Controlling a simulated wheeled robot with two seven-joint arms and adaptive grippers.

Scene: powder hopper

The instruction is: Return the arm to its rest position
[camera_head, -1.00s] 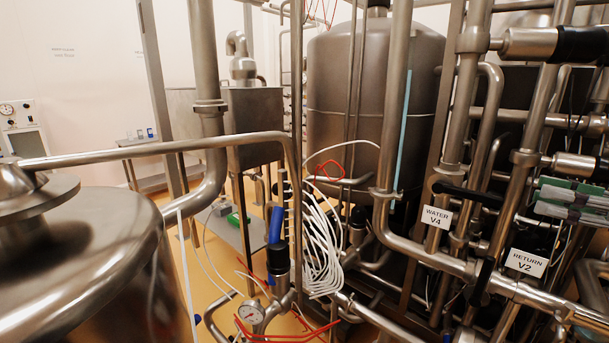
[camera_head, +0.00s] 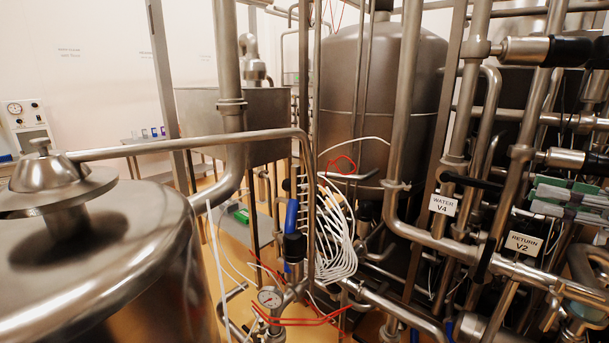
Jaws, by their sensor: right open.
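My right gripper (camera_head: 535,196) shows at the right edge, with two pale grey and green fingers pointing left. The fingers lie one above the other with a narrow gap, open and empty. It appears in front of the steel pipes, above and right of the white RETURN V2 label (camera_head: 524,243). I cannot tell how far it is from the pipes. My left gripper is not in view.
A steel vessel with a domed lid (camera_head: 48,172) fills the lower left. A large tank (camera_head: 375,90) stands behind vertical pipes. Some floor shows between.

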